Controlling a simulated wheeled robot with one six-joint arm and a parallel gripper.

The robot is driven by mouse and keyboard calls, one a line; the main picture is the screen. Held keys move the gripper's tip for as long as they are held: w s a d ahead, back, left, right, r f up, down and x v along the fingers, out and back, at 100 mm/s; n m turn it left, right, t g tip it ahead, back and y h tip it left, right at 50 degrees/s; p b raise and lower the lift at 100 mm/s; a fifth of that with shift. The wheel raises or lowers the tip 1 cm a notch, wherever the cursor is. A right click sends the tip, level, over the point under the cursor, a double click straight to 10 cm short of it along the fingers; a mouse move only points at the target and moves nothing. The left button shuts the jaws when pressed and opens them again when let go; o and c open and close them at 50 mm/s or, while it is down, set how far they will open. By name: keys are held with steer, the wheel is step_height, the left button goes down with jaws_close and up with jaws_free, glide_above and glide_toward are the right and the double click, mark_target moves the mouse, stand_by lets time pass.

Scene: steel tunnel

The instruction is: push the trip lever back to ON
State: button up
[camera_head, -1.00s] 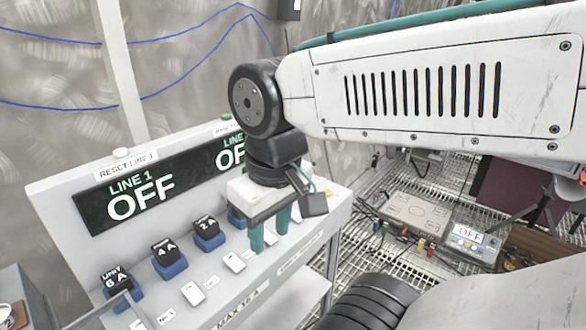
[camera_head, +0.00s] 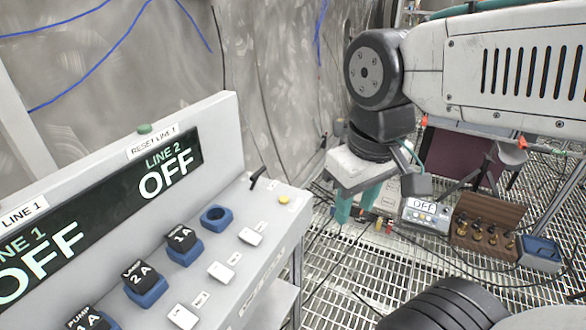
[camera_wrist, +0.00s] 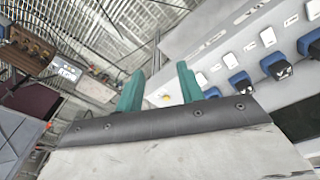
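A small black lever (camera_head: 257,177) stands tilted on the right end of the grey console (camera_head: 228,110); I take it for the trip lever. It stands to the right of the dark display (camera_head: 110,210), which reads LINE 1 OFF and LINE 2 OFF. I cannot make the lever out in the wrist view. My gripper (camera_head: 357,205) has two teal fingers pointing down, apart and empty, to the right of the console's end in the head view. In the wrist view my gripper (camera_wrist: 160,88) has a clear gap between its fingers, with the console's yellow button (camera_wrist: 165,98) seen beyond.
Blue sockets with black plugs (camera_head: 184,246) and white rocker switches (camera_head: 250,236) line the console; one blue socket (camera_head: 215,219) is empty. A green button (camera_head: 144,128) tops it. An OFF-reading box (camera_head: 428,216) and a brown plug box (camera_head: 483,228) stand on the grating.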

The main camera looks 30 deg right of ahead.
steer(key=w+d+n+h, duration=0.1)
steer(key=w+d+n, duration=0.1)
steer(key=w+n, duration=0.65)
steer(key=n+t+h, duration=0.1)
steer(key=n+t, duration=0.2)
steer(key=n, duration=1.2)
glide_toward(258, 171)
steer(key=x, duration=0.5)
steer(key=shift+r, duration=0.1)
steer(key=x, duration=0.7)
steer(key=shift+w+d+f, duration=0.15)
steer(key=shift+w+f, duration=0.1)
steer(key=shift+f, duration=0.2)
